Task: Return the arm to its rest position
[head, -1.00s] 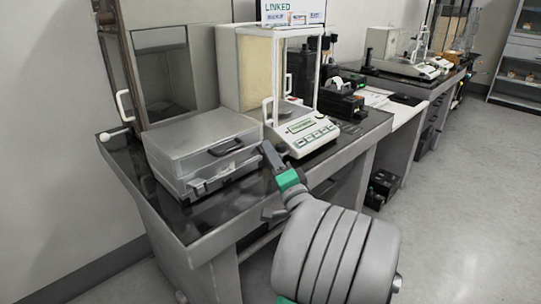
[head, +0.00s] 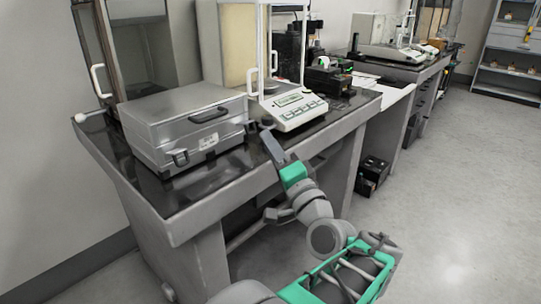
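My arm reaches up from the bottom of the head view toward the front edge of the near weighing table (head: 190,222). My gripper (head: 268,134) is at the arm's far end, past a green band, and appears small and dark. It lies in the picture over the table's front edge, to the right of the silver case (head: 185,105) and below the balance (head: 300,112). I see nothing clearly held. Its fingers are too small and too edge-on to tell their opening, and I cannot tell if it touches the table.
The balance has a tall glass draft shield. A dark instrument (head: 328,78) stands to its right. Another bench (head: 425,68) with more balances continues behind, and a shelf unit (head: 510,60) stands at the far right. The floor (head: 450,180) on the right is clear.

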